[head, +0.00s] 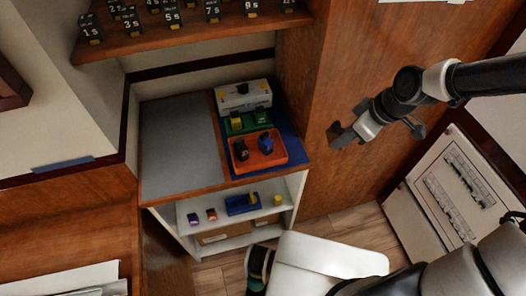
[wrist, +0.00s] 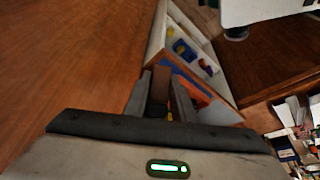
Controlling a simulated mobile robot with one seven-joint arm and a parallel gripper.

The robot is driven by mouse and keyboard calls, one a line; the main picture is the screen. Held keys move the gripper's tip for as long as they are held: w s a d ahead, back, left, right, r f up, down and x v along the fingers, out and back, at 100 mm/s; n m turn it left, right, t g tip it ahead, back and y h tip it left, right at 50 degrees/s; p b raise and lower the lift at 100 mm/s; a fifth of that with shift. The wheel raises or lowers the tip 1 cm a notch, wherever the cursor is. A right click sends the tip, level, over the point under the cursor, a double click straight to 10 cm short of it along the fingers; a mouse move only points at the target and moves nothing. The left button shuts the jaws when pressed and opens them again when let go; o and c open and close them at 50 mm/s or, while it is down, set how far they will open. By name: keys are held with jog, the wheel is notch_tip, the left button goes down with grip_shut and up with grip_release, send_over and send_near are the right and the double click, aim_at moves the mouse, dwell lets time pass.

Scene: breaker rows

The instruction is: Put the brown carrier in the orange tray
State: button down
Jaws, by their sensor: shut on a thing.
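My gripper (head: 345,134) is raised to the right of the shelf unit, in front of the wooden panel, in the head view. It is shut on the brown carrier (head: 334,130). In the wrist view the brown carrier (wrist: 160,82) shows between the two fingers of my gripper (wrist: 160,92), with its lower part dark and partly hidden. The orange tray (head: 259,161) sits on the blue mat on the unit's top, well left of my gripper and apart from it. Two dark carriers stand in the tray. Part of the orange tray (wrist: 200,97) also shows beyond the fingers in the wrist view.
A green tray (head: 240,127) and a white box (head: 244,96) stand behind the orange tray. A grey surface (head: 178,147) to the left is clear. A lower shelf holds a blue tray (head: 241,205) and small items. A wooden panel (head: 318,90) rises beside the unit.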

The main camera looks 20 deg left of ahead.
jog(key=w+a+r+m+t+y, duration=0.1)
jog(key=w+a+r+t+y, duration=0.15)
jog(key=a, duration=0.75)
jog(key=w+a+r+m+t+y, duration=0.15)
jog(key=a+r, duration=0.25)
jog(key=a, duration=0.5)
notch_tip(320, 180, down, 10)
jog(key=b, duration=0.2)
jog(key=shift+a, duration=0.15)
jog(key=shift+f+b, duration=0.6)
jog(key=shift+b, duration=0.05)
jog(key=c, duration=1.5)
grip_release()
jog(key=shift+r, duration=0.1)
